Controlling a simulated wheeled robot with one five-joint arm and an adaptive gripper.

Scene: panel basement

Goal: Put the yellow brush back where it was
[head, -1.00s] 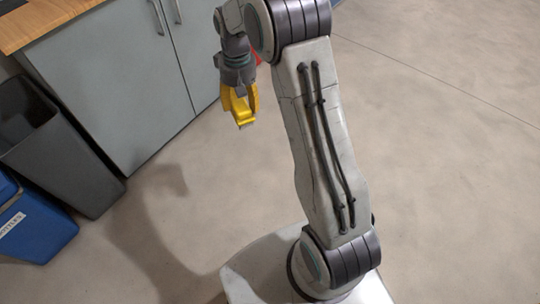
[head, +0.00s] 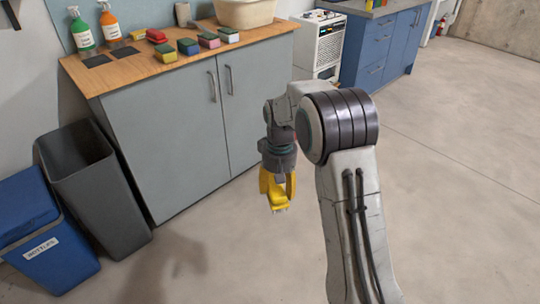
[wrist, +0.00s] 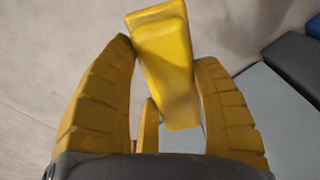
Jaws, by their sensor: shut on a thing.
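My gripper (head: 278,188) has yellow fingers and hangs in front of the grey cabinet, above the floor. It is shut on the yellow brush (wrist: 165,60), which sits between the two fingers in the wrist view and tilts a little. In the head view the yellow brush (head: 279,203) pokes out below the fingers, with pale bristles at its lower end. The wooden counter top (head: 120,72) is up and to the left of my gripper. The fingers hide part of the brush.
On the counter stand a green bottle (head: 82,32), an orange bottle (head: 110,26), several coloured sponges (head: 188,46), a red item (head: 156,36) and a beige basin (head: 246,12). A grey bin (head: 100,195) and blue bin (head: 45,235) stand left. Floor at right is clear.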

